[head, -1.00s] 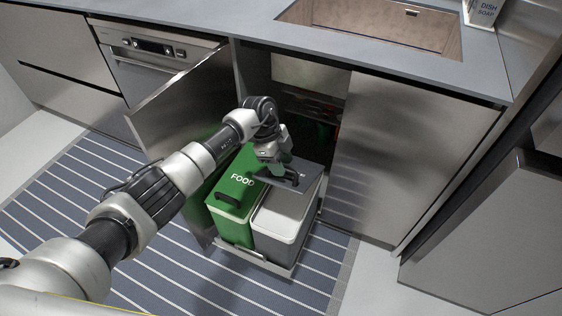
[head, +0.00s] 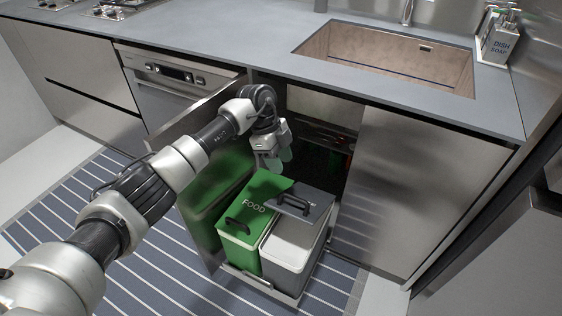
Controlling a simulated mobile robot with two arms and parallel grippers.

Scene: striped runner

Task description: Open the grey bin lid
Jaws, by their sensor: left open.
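The grey bin (head: 290,258) stands in the pulled-out drawer, right of the green bin (head: 238,254) marked FOOD. The dark grey lid (head: 318,212) with its black handle (head: 293,204) shows at the back of the grey bin and looks raised. A pale surface, which looks like the bin's inside, shows in front of it; the exact lid angle is hard to tell. My left gripper (head: 278,163) is open and empty, above and behind the bins, apart from the lid handle. My right gripper is not in view.
The open cabinet door (head: 205,215) stands left of the bins, under my left arm. The closed cabinet front (head: 400,190) is at right. The worktop (head: 240,40) with a sink (head: 390,58) runs above. A striped runner (head: 150,270) covers the floor.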

